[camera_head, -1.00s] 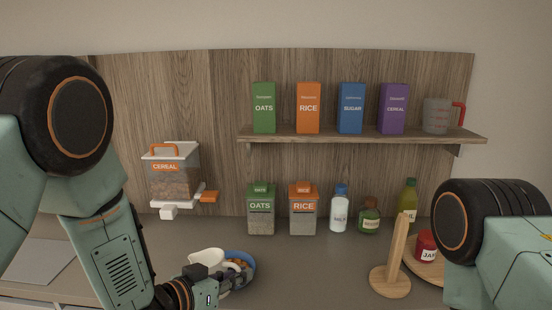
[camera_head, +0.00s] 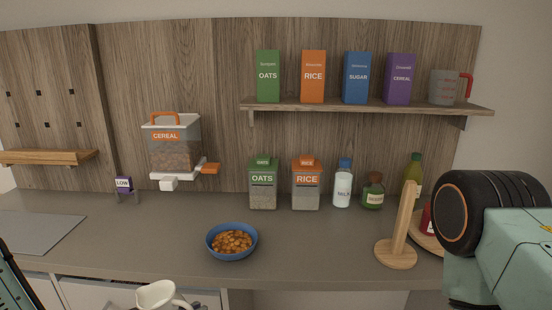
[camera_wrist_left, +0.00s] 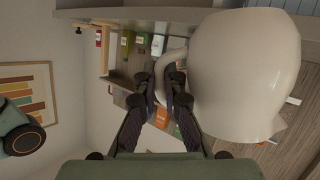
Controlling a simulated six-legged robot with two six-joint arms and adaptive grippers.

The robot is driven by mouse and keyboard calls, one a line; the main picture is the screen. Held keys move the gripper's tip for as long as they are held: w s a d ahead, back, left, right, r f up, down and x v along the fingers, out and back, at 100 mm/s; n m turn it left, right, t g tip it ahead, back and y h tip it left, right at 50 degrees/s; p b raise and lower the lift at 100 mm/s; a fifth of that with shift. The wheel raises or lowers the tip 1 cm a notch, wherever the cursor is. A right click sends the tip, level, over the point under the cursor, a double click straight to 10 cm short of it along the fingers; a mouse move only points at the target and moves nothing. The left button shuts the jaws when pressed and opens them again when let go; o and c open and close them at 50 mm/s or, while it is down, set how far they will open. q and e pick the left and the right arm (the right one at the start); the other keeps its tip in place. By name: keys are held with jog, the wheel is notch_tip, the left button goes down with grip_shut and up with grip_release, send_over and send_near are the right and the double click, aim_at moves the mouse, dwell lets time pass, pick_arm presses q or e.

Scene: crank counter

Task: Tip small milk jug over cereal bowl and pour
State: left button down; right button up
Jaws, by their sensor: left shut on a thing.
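The small cream-white milk jug (camera_head: 160,296) is at the bottom of the head view, in front of the counter edge and apart from the bowl. It looks roughly upright, and its lower part is cut off. In the left wrist view the jug (camera_wrist_left: 245,75) fills the right side. My left gripper (camera_wrist_left: 174,78) is shut on its handle. The blue cereal bowl (camera_head: 232,255) stands on the counter with orange-brown cereal in it, behind and right of the jug. My right gripper is out of view; only part of that arm shows at right.
The counter (camera_head: 310,250) is clear around the bowl. A wooden stand (camera_head: 396,254) is at right. A cereal dispenser (camera_head: 172,150), oats jar (camera_head: 263,186), rice jar (camera_head: 306,188) and bottle labelled milk (camera_head: 343,185) are at the back. A shelf (camera_head: 365,106) with boxes hangs above.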

pick_arm(q)
jog(key=f+b, duration=0.1)
jog(key=s+a+f+n+y+b, duration=0.1)
jog(key=f+b, duration=0.1)
jog(key=a+f+n+t+y+b, duration=0.1)
jog(key=b, duration=0.1)
jog(key=shift+s+a+f, duration=0.15)
jog(key=shift+s+f, duration=0.2)
jog(key=shift+f, duration=0.05)
